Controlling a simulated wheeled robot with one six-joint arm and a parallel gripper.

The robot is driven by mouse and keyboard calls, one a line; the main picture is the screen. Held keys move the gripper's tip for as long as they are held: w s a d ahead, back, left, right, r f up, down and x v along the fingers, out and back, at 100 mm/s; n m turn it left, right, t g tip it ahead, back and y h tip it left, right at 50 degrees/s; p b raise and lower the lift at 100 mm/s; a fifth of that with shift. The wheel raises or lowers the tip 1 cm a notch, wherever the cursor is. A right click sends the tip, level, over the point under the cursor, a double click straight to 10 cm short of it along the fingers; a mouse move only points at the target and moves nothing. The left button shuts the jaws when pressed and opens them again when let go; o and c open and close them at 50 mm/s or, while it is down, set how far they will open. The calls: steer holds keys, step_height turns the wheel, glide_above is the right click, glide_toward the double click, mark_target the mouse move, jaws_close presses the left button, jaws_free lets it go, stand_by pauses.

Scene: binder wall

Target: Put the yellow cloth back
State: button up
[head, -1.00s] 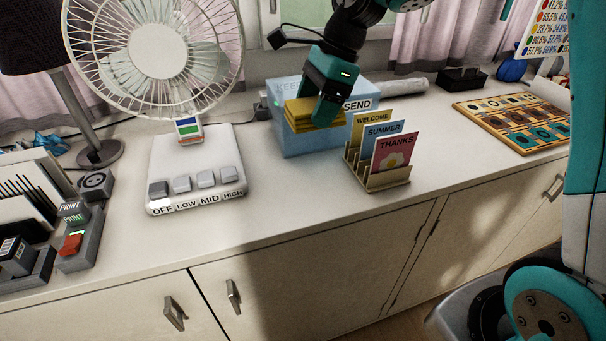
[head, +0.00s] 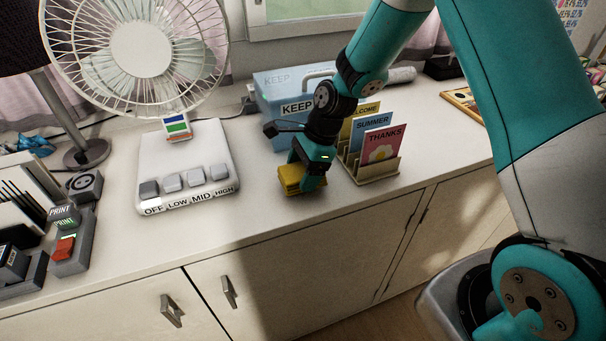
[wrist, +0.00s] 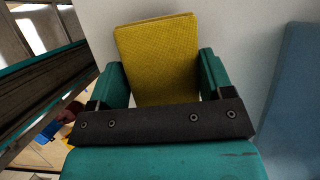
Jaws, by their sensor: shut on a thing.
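The folded yellow cloth (head: 290,181) is between the fingers of my gripper (head: 303,182), at the counter's front part, in front of the blue box and left of the card rack. In the wrist view the cloth (wrist: 160,58) stands out between the two teal fingers (wrist: 163,80), which are shut on it. The cloth is at or just above the counter top (head: 235,230); I cannot tell whether it touches. My forearm and wrist partly hide the box behind.
A blue box (head: 277,128) labelled KEEP stands behind. A card rack (head: 372,168) is close on the right. A white fan (head: 185,175) with buttons stands left. Clear counter lies between the fan base and the cloth, with the counter's front edge near.

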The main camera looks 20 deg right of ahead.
steer(key=shift+f, duration=1.05)
steer(key=o, duration=1)
steer(key=shift+c, duration=0.2)
steer(key=b+v, duration=0.2)
steer(key=v, duration=0.9)
steer(key=shift+d+r, duration=0.1)
steer(key=shift+r, duration=0.3)
steer(key=s+a+r+n, duration=0.3)
steer(key=s+n, duration=0.5)
steer(key=s+a+r+n, duration=0.2)
steer(key=s+r+n, duration=0.2)
steer(key=s+n, duration=0.4)
steer(key=s+a+r+n, duration=0.3)
steer(key=s+r+n, duration=0.1)
steer(key=s+n, duration=0.4)
steer(key=shift+s+a+n, duration=0.3)
steer(key=shift+s+n, duration=0.1)
steer(key=shift+n, duration=0.2)
